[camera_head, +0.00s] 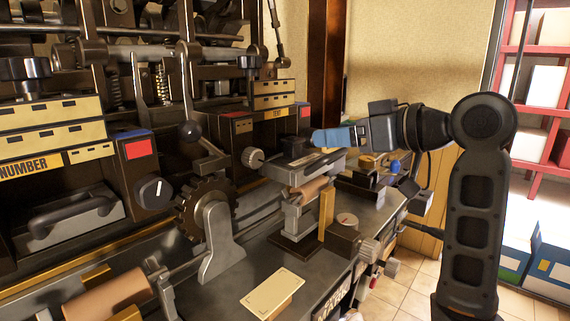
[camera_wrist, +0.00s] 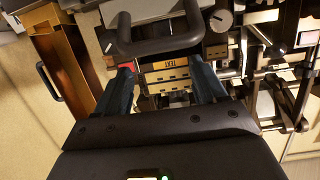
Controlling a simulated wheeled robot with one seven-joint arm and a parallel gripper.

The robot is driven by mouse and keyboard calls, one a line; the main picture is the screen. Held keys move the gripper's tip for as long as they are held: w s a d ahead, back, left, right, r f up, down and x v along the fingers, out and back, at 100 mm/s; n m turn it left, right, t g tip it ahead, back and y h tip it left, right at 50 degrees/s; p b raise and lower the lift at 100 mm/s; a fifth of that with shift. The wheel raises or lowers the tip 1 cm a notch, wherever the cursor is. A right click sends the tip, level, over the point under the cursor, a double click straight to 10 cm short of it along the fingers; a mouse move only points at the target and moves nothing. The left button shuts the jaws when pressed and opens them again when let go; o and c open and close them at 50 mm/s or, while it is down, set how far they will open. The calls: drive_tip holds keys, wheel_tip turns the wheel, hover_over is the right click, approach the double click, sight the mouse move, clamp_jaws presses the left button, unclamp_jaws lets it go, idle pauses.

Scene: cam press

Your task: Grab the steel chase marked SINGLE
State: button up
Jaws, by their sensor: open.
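No marking SINGLE can be read in either view. A flat steel piece (camera_head: 306,164) lies just below my gripper (camera_head: 322,137) in the head view, in front of the right press bay; I cannot tell if it is the chase. In the wrist view my gripper (camera_wrist: 162,72) is open and empty, its blue fingers apart. A dark U-shaped handle (camera_wrist: 150,47) on a pale steel part (camera_wrist: 135,14) shows just beyond the fingertips. Another steel block with a dark handle (camera_head: 72,216) sits in the left bay, under the label NUMBER (camera_head: 25,166).
The press has a dark gear wheel (camera_head: 207,207), levers and knobs close left of my gripper. A cream plate (camera_head: 272,293) lies on the front bench. A small box with a dial (camera_head: 345,232) stands below my arm. Red shelving (camera_head: 543,50) stands at the right.

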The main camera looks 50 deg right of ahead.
sight(300, 140)
drive_tip(key=shift+a+g, duration=0.3)
drive_tip(key=shift+a, duration=0.35)
drive_tip(key=shift+w+f+n+y, duration=0.2)
drive_tip(key=shift+w+n+y, duration=0.1)
drive_tip(key=shift+w, duration=0.1)
drive_tip(key=shift+d+p+x, duration=0.15)
drive_tip(key=shift+p+x, duration=0.15)
drive_tip(key=shift+x, duration=1.4)
drive_tip(key=shift+d+p+x, duration=0.2)
drive_tip(key=shift+p+x, duration=0.05)
drive_tip(key=shift+x, duration=1.45)
clamp_jaws()
drive_tip(key=shift+r, duration=0.15)
